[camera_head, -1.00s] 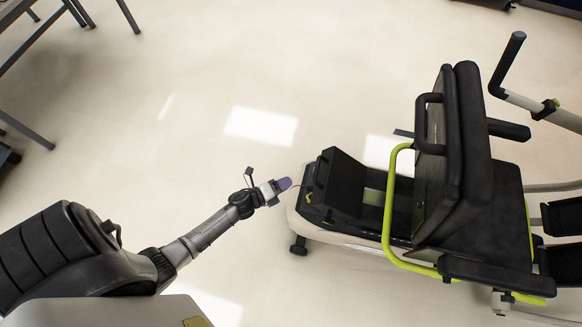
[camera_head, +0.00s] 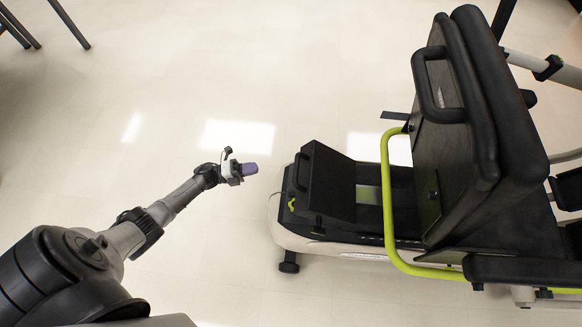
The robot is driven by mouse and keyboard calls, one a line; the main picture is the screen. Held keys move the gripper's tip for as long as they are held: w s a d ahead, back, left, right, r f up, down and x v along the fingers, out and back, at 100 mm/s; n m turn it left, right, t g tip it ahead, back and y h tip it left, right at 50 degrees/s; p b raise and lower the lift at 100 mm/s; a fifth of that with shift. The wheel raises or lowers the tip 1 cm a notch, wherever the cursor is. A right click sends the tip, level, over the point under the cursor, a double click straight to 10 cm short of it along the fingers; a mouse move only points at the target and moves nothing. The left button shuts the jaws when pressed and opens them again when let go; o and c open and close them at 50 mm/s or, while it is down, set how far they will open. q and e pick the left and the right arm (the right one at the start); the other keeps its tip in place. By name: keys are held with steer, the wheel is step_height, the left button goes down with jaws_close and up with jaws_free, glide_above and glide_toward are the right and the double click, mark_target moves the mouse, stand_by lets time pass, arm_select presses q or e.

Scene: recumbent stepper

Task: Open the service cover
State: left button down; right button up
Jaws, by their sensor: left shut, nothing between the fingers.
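The recumbent stepper stands at the right. At the near left end of its base, a black panel (camera_head: 326,182) that looks like the service cover is tilted up at an angle. Dark recesses show beside it, with a small lime-green part (camera_head: 292,204) at its left edge. My left gripper (camera_head: 251,169), with purple fingertips, is shut and empty. It is held in the air left of the base, with a gap of floor showing between it and the panel. My right gripper is not in view.
The stepper's seat back (camera_head: 465,130) and lime-green frame tube (camera_head: 388,200) rise just right of the panel. A caster (camera_head: 289,263) sits under the base's front corner. Dark furniture legs (camera_head: 68,22) show at the top left. The pale floor on the left is clear.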

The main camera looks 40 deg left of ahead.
arm_select(q)
steer(key=s+d+r+m+g+h, duration=0.2)
steer(key=s+r+h, duration=0.15)
steer(key=h, duration=0.25)
steer(key=b+x, duration=0.1)
steer(key=x, duration=1.2)
steer(key=shift+d, duration=0.55)
